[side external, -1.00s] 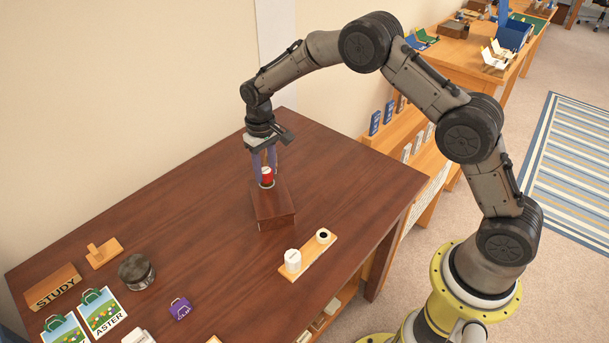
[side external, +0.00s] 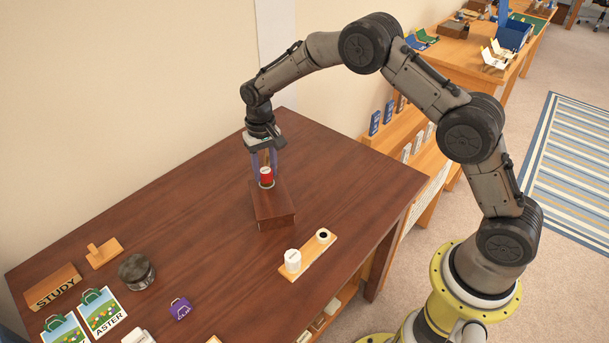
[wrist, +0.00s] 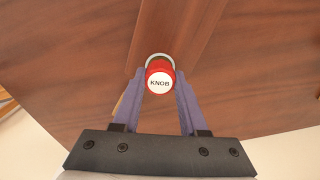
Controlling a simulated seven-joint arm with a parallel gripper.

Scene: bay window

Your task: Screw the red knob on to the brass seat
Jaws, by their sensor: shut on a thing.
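The red knob (side external: 266,174) is upright at the far end of a dark wooden block. In the wrist view the knob (wrist: 160,80) shows a white top marked KNOB. A pale ring, likely the brass seat (wrist: 159,57), shows around the knob's far side, and its rim (side external: 267,185) shows under the knob in the side view. My gripper (side external: 265,172) points down from above, shut on the knob with one purple finger at each side. Whether the knob is fully down on the seat cannot be told.
The wooden block (side external: 273,207) stands on the dark table (side external: 200,220). To its right is a light wooden strip (side external: 309,255) with a white cylinder (side external: 293,261) and a dark-holed white piece (side external: 323,236). A jar (side external: 136,271), cards and a purple tag (side external: 180,309) lie front left.

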